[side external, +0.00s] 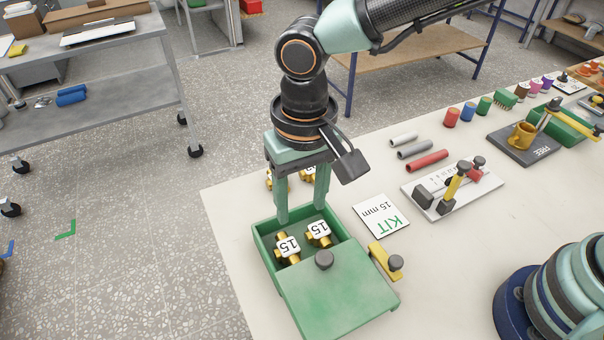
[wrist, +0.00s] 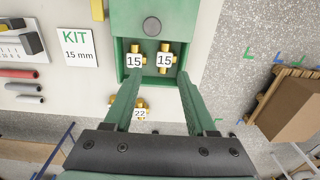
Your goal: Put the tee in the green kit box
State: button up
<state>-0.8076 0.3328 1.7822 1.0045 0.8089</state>
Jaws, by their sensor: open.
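The green kit box (side external: 335,292) stands on the table with its lid over the near part and its far part open. Two brass fittings tagged 15, one on the left (side external: 287,247) and one on the right (side external: 319,234), lie in the open part. They also show side by side in the wrist view (wrist: 135,61). My gripper (side external: 300,213) is open and empty, its fingers pointing down at the box's far end; it also shows in the wrist view (wrist: 160,80). Brass fittings outside the box, one tagged 22 (wrist: 139,113), are partly hidden by my fingers.
A white "KIT 15 mm" card (side external: 381,216) and a yellow piece with a dark knob (side external: 386,260) are beside the box. Grey and red tubes (side external: 427,160) and a white board with clamps (side external: 450,190) are farther right. The table edge runs close by the box's left.

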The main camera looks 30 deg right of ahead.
jog(key=w+d+r+t+y, duration=0.1)
jog(key=w+d+r, duration=0.1)
jog(key=d+r, duration=0.35)
jog(key=w+d+r+t, duration=0.1)
jog(key=w+d+r, duration=0.1)
jog(key=d, duration=0.7)
jog(key=s+d+r+t, duration=0.1)
jog(key=s+d, duration=0.1)
jog(key=d, duration=0.6)
jog(key=s+d+r+t+h, duration=0.1)
jog(key=s+d+t, duration=0.1)
jog(key=d, duration=0.6)
jog(key=shift+s+r, duration=0.2)
jog(key=shift+s, duration=0.15)
